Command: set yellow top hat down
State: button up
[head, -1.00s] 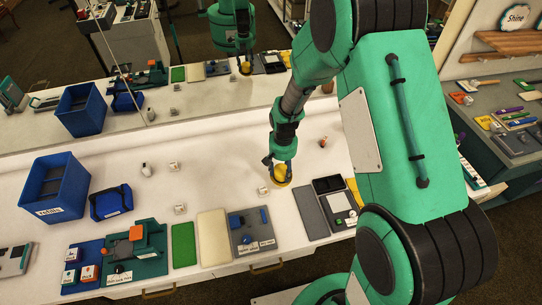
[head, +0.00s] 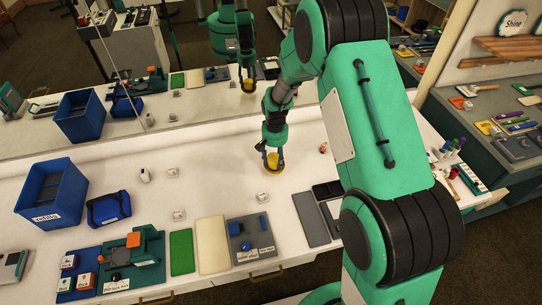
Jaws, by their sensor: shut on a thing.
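The yellow top hat (head: 273,163) is at the middle of the white counter in the head view, with its round brim showing below my fingers. My gripper (head: 271,155) points down and is shut on the hat, and its fingers hide part of the crown. The hat is at or very near the counter top; I cannot tell whether the brim touches it.
The white counter (head: 130,175) is clear around the hat. A small orange-red item (head: 323,148) stands to its right. In front lie a grey board (head: 251,238), a cream board (head: 212,243) and a dark tray (head: 327,190). A blue bin (head: 50,193) stands at the left. A mirror backs the counter.

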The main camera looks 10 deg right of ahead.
aim_at(271, 154)
jog(key=w, duration=0.6)
jog(key=shift+f+b, duration=0.25)
jog(key=shift+b, duration=0.05)
jog(key=shift+f, duration=0.1)
jog(key=shift+f+b, duration=0.4)
jog(key=shift+f, duration=1.25)
jog(key=shift+f, duration=0.15)
jog(key=o, duration=0.9)
notch_tip(271, 154, up, 12)
jog(key=p, duration=0.2)
jog(key=shift+r, duration=0.25)
